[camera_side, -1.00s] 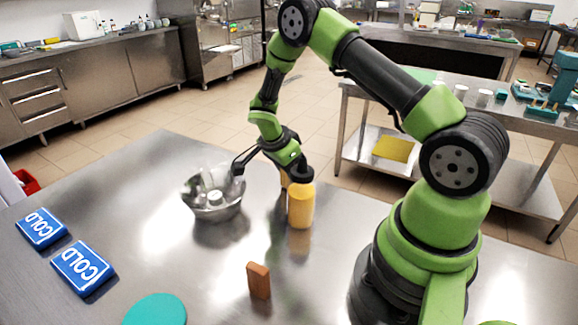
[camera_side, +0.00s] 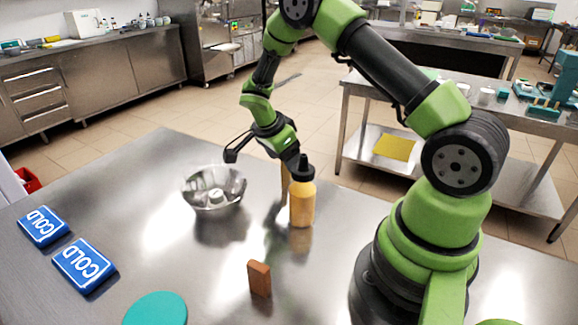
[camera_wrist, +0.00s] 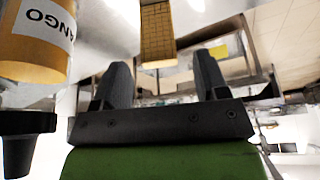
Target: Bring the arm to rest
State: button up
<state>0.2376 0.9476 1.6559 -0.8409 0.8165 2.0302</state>
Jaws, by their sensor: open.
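My gripper (camera_side: 234,152) hangs above the steel table, higher than the bowl's rim and left of the bottle in the side view. In the wrist view my gripper (camera_wrist: 163,78) shows two dark fingers spread apart with nothing between them. A steel bowl (camera_side: 232,199) with a whitish thing in it stands below and left of the gripper. A yellow bottle (camera_side: 302,205) with a dark cap stands upright; the wrist view shows the bottle (camera_wrist: 32,55) with letters ending in "ANGO". A tan upright piece (camera_side: 285,185) is partly hidden behind the bottle; in the wrist view a tan block (camera_wrist: 157,35) appears past the fingertips.
Two blue "COLD" packs (camera_side: 84,265) lie at the table's left. A brown block (camera_side: 259,279) stands at the front, with a teal disc (camera_side: 157,309) near the front edge. The table between the packs and the bowl is bare. Another bench (camera_side: 395,145) stands behind.

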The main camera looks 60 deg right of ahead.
jog(key=s+a+r+n+t+y, duration=0.15)
jog(key=a+r+n, duration=0.3)
jog(key=r, duration=0.45)
jog(key=s+a+r+n+t+y, duration=0.1)
jog(key=s+a+r+n+t, duration=0.3)
jog(key=r, duration=0.6)
jog(key=s+a+r+n+t+y, duration=0.3)
jog(key=s+a+r+n, duration=0.2)
jog(key=s+a+n, duration=0.3)
jog(key=s+n, duration=0.1)
jog(key=s, duration=0.2)
jog(key=shift+r, duration=0.25)
jog(key=shift+y, duration=0.25)
